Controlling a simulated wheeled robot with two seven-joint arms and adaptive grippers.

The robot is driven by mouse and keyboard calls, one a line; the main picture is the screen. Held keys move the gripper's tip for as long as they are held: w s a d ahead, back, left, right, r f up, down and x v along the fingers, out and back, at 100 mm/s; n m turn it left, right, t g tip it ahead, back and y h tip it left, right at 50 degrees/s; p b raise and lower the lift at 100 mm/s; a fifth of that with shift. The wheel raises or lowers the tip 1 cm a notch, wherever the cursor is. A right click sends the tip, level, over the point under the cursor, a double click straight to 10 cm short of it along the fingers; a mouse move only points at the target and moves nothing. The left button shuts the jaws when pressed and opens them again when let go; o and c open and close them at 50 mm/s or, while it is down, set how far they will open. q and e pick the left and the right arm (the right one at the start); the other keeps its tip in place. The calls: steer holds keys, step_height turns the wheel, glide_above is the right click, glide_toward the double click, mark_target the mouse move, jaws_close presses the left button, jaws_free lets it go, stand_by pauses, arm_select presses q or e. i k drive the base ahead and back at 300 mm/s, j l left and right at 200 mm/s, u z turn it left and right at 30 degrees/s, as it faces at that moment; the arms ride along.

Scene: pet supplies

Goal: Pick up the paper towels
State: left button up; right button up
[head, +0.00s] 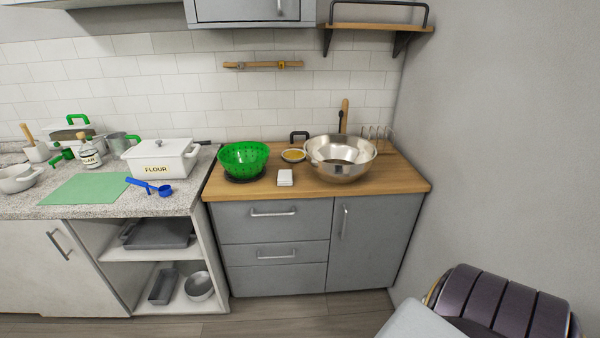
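A small white folded stack (285,177), which looks like the paper towels, lies near the front edge of the wooden countertop (385,186). It sits between a green colander (243,158) on the left and a large metal bowl (340,160) on the right. Its top and front are unobstructed. No roll of paper towels shows. Neither of my grippers is in view.
Behind the stack is a small dish with yellow contents (293,155). On the granite counter at left are a white flour box (161,160), blue measuring spoons (150,187) and a green mat (87,189). A dark ribbed object (505,302) fills the bottom right corner.

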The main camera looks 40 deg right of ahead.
mark_target(284, 178)
steer(key=i+j+z, duration=0.25)
steer(key=i+z, duration=0.2)
steer(key=i+j+z, duration=0.7)
steer(key=j, duration=0.15)
steer(key=i+j+z, duration=0.25)
steer(key=j, duration=0.15)
steer(key=k, duration=0.05)
